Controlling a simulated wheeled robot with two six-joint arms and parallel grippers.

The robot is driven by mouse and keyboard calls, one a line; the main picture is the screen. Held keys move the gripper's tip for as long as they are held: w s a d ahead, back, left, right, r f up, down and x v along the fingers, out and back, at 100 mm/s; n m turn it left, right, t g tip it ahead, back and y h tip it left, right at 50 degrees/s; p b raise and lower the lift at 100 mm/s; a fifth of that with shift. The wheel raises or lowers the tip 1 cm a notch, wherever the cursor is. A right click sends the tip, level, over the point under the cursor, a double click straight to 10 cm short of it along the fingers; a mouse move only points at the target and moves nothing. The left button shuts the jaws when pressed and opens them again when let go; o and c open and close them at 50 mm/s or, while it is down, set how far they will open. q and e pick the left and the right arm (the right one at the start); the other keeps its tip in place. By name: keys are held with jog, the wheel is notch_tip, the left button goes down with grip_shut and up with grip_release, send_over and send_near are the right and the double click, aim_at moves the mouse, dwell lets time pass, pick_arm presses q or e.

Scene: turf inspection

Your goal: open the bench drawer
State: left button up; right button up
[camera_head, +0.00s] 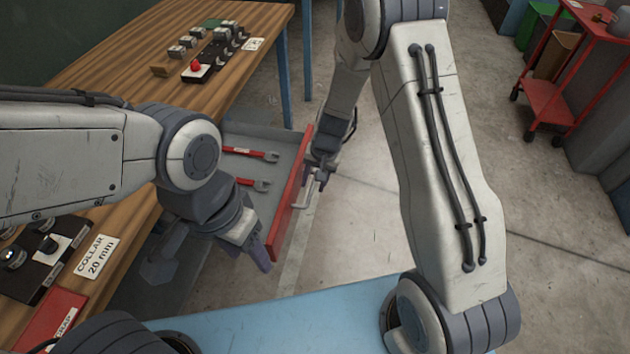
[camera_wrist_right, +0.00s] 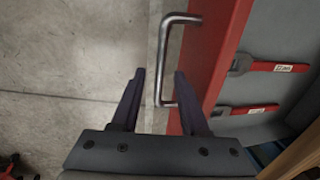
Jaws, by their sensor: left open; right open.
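The bench drawer (camera_head: 291,205) stands pulled out from under the wooden bench (camera_head: 150,60). It has a red front and a grey inside. Its metal bar handle (camera_head: 307,190) is on the outer face of the front. My right gripper (camera_head: 318,178) is open at the handle. In the right wrist view, the handle (camera_wrist_right: 164,60) passes between the spread fingers (camera_wrist_right: 158,75), nearer the right one; I cannot tell whether they touch. My left gripper (camera_head: 258,258) is open and empty, low beside the near end of the drawer front, partly hiding the drawer.
Two red-handled wrenches (camera_head: 250,154) lie in the drawer. The bench top holds small metal parts in black holders and a card reading "COLLAR 20 mm" (camera_head: 97,257). A red cart (camera_head: 560,80) stands at the far right. The concrete floor (camera_head: 360,240) before the drawer is clear.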

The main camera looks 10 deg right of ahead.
pick_arm(q)
jog(key=shift+r+p, duration=0.55)
pick_arm(e)
notch_tip(320, 180, up, 10)
jog(key=d, duration=0.1)
jog(key=shift+s+d, duration=0.4)
jog(key=shift+r, duration=0.1)
